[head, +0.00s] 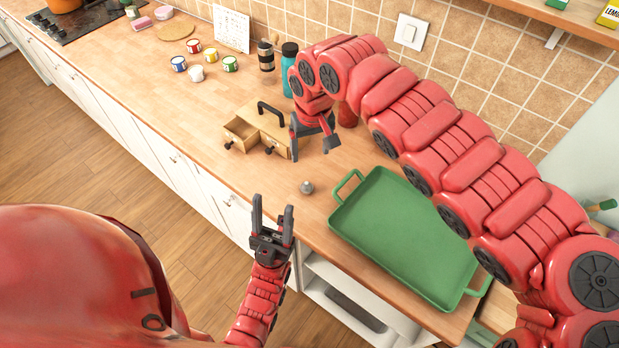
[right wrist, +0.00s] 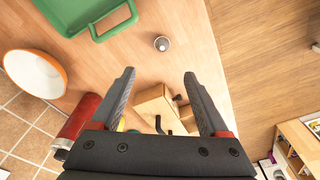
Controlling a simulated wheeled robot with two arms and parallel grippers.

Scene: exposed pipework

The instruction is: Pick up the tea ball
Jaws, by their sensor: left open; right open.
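The tea ball (head: 307,187) is a small grey metal ball on the wooden counter, left of the green tray. It also shows in the right wrist view (right wrist: 161,43), beyond my fingertips and roughly centred between them. My right gripper (head: 313,148) is open and empty above the counter, farther back than the tea ball and apart from it. Its two fingers frame the lower middle of the right wrist view (right wrist: 158,75). My left gripper (head: 272,207) is open and empty, pointing up by the counter's front edge, to the left of and nearer than the tea ball.
A green tray (head: 400,240) lies right of the tea ball. A teal bottle (head: 289,68) and several small tins stand farther back. An orange-and-white bowl (right wrist: 35,72) shows in the wrist view.

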